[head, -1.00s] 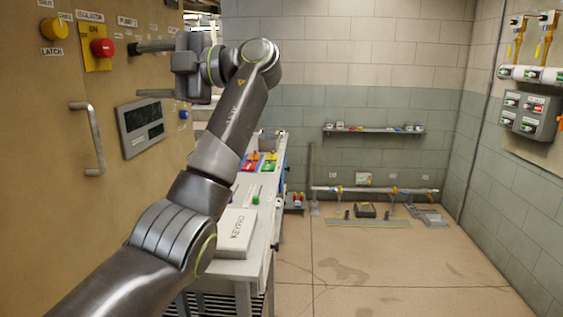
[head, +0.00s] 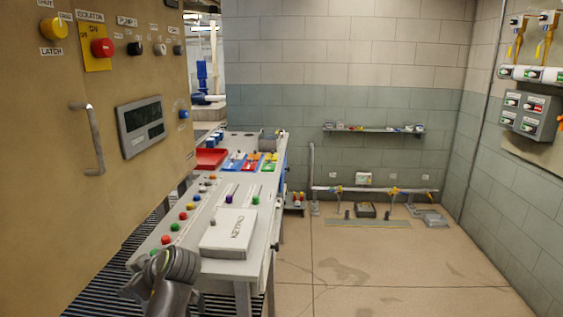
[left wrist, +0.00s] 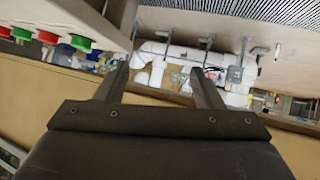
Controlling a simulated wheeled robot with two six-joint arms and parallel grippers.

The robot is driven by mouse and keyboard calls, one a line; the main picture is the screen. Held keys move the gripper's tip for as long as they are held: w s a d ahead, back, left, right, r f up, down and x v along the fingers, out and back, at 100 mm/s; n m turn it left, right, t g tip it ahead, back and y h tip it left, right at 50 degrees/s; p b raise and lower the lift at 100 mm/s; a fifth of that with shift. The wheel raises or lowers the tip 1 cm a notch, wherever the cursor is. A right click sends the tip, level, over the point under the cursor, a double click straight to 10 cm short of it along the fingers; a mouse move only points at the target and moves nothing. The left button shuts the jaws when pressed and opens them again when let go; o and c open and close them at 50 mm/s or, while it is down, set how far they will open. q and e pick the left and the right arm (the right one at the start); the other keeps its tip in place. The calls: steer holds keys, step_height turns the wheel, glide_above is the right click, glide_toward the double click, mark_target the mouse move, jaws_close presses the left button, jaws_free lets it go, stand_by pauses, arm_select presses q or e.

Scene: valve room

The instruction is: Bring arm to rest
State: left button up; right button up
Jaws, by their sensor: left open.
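My left arm (head: 165,280) shows only as a dark grey jointed piece at the bottom left of the head view, in front of the sloped console. I cannot make out the fingers there. In the left wrist view, my left gripper (left wrist: 160,72) has its two fingers spread apart with nothing between them. Beyond the fingers are white pipes and small blurred items, and red and green buttons lie at the upper left. My right gripper is in neither view.
A tan panel (head: 90,220) with a handle (head: 94,140), knobs and a display (head: 141,127) stands at left. A console (head: 180,215) carries several coloured buttons, a white keypad box (head: 229,232) and a red tray (head: 210,158). Open floor (head: 390,270) lies to the right.

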arm_select(q)
steer(key=s+a+f+m+h, duration=0.1)
steer(key=s+f+m+h, duration=0.55)
steer(key=s+f, duration=1.2)
steer(key=s+d+m+g+h, duration=0.15)
steer(key=s+m, duration=0.25)
steer(key=s, duration=0.6)
steer(key=s+d+m, duration=0.2)
steer(key=s+m, duration=0.2)
steer(key=s, duration=0.6)
step_height(320, 180, down, 25)
steer(key=a+g, duration=0.1)
steer(key=s+d+f+g+h, duration=0.1)
steer(key=s+f, duration=1.3)
steer(key=f, duration=0.1)
steer(key=shift+s+f, duration=0.25)
steer(key=shift+f, duration=0.1)
